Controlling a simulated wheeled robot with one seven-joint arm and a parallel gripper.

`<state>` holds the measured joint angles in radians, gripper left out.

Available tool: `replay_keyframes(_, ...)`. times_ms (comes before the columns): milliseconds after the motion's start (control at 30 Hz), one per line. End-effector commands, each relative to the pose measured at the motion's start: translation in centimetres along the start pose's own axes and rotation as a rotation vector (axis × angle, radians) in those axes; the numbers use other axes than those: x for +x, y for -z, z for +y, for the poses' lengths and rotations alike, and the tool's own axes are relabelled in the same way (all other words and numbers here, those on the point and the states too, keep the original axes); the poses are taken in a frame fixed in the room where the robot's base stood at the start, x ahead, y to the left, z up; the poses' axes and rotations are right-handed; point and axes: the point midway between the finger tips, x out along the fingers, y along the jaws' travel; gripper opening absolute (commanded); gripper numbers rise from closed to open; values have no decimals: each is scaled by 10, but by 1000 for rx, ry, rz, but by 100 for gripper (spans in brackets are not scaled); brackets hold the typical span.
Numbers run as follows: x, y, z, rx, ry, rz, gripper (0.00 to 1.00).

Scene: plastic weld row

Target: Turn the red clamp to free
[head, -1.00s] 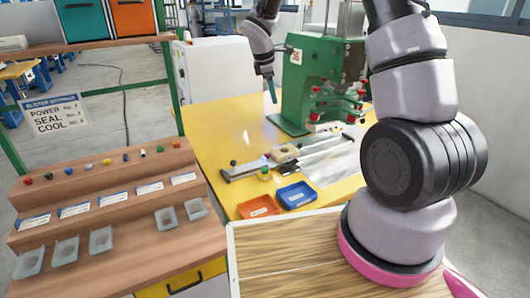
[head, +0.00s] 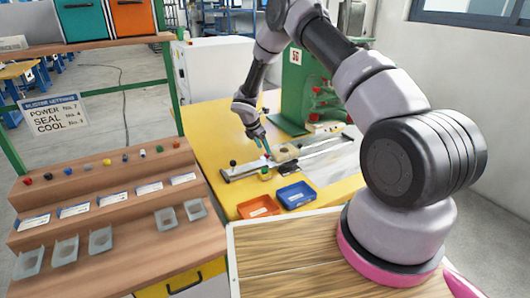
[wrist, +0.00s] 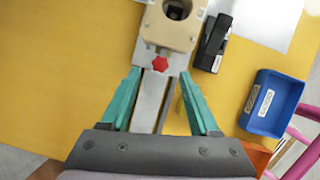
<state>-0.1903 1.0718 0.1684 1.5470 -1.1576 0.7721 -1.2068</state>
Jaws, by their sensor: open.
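The red clamp (wrist: 160,63) is a small red knob in the wrist view, on a grey metal bar at the near edge of a beige block (wrist: 168,30) with a round dark hole. My gripper (wrist: 159,72) is open, its two teal fingers on either side of the bar. The knob lies between and just beyond the fingertips, with gaps to both sides and no visible contact. In the head view my gripper (head: 263,147) points down over the fixture on the yellow table. The knob is hard to make out there, partly hidden by the fingers.
A black block (wrist: 212,43) stands close right of the beige block. A blue tray (head: 296,195) and an orange tray (head: 258,207) sit at the table's front. A green press (head: 300,85) stands behind. A wooden stepped rack (head: 100,200) with colored knobs is at left.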

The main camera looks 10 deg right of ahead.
Motion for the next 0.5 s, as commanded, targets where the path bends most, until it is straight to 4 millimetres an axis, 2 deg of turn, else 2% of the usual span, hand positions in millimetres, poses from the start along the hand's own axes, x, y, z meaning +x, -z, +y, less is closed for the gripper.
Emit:
replay_keyframes(100, 18, 0, -1, 1, 2, 1, 62)
replay_keyframes(200, 26, 0, 0, 2, 0, 1, 62)
replay_keyframes(500, 32, 0, 0, 1, -1, 0, 62)
